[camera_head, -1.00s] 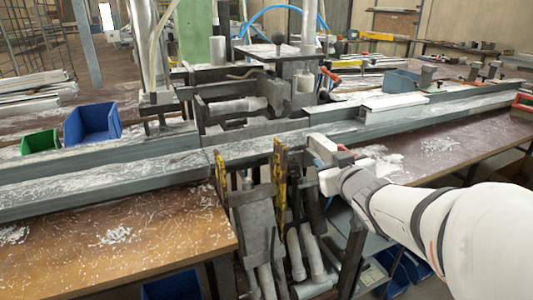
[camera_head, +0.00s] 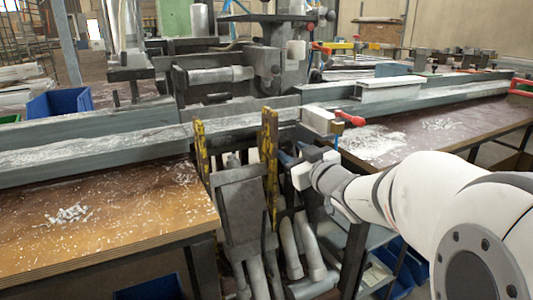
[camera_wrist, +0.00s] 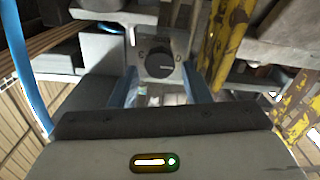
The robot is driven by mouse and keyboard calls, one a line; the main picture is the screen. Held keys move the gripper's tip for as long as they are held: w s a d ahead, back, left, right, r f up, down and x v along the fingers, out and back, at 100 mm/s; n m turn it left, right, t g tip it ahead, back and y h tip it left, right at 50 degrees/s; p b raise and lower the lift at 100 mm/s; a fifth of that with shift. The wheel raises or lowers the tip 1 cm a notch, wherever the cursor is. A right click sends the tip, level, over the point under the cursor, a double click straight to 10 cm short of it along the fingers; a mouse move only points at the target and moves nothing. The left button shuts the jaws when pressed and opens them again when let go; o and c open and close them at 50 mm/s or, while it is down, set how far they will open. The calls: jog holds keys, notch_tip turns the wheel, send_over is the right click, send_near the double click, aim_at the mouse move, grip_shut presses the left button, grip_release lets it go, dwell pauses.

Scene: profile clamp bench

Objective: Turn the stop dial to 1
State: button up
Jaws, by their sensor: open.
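The stop dial (camera_wrist: 160,66) is a round black knob with a pale mark, on a light grey plate in the wrist view. In the head view my gripper (camera_head: 287,160) is at the front of the bench, below the rail, beside a yellow-black striped post. I cannot make out the dial there.
Striped yellow posts (camera_head: 270,160) stand close left of my gripper. A white block with a red lever (camera_head: 350,118) sits just above it. A long grey rail (camera_head: 100,145) crosses the bench. Pipes hang below. A blue hose (camera_wrist: 20,60) shows at the wrist view's left.

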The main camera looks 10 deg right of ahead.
aim_at(287, 147)
jog(key=shift+b+x, duration=0.3)
jog(key=shift+x, duration=1.3)
jog(key=shift+c, duration=0.3)
jog(key=c, duration=0.6)
jog(key=shift+c, duration=0.2)
